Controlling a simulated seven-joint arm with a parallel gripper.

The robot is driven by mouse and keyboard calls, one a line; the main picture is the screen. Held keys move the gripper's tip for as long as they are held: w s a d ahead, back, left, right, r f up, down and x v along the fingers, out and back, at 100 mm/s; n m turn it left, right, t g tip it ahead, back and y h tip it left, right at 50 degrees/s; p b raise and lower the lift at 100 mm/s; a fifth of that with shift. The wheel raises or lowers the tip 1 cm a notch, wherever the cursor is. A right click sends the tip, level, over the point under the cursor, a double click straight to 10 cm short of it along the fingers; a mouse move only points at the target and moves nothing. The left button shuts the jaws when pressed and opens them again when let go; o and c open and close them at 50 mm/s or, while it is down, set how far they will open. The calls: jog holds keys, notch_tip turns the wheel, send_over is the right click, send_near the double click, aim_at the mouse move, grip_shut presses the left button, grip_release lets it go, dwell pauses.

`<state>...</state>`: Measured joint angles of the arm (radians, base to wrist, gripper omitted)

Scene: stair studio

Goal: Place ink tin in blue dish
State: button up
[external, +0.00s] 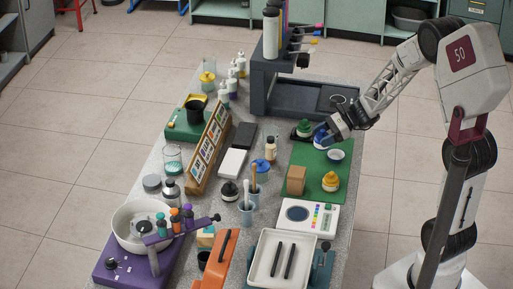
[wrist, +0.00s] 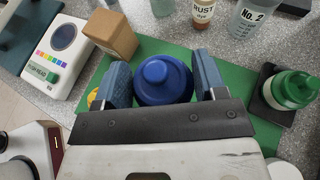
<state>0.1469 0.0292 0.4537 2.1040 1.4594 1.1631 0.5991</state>
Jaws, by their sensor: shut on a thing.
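My gripper (external: 326,139) is shut on a blue ink tin (external: 319,131) at the far part of the green mat. In the wrist view the blue ink tin (wrist: 163,80), round with a knobbed lid, sits between the two fingers of my gripper (wrist: 162,68). I cannot tell whether it touches the mat.
A green tin (external: 304,128) stands close left of my gripper. A yellow tin (external: 330,181) and a brown block (external: 296,180) stand on the green mat (external: 313,157). A dark press frame (external: 290,97) stands behind.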

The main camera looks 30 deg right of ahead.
jog(key=s+d, duration=0.3)
jog(key=s, duration=0.5)
jog(key=s+d+f+n+g, duration=0.1)
jog(key=s+d, duration=0.3)
jog(key=s, duration=0.4)
jog(key=shift+s+f, duration=0.15)
jog(key=shift+f, duration=0.05)
jog(key=shift+d, duration=0.1)
send_over(336, 158)
jog(key=shift+f, duration=0.75)
jog(key=shift+f, duration=1.75)
jog(key=shift+f, duration=0.5)
jog(key=o, duration=1.2)
jog(key=shift+c, duration=0.2)
jog(key=shift+r, duration=0.1)
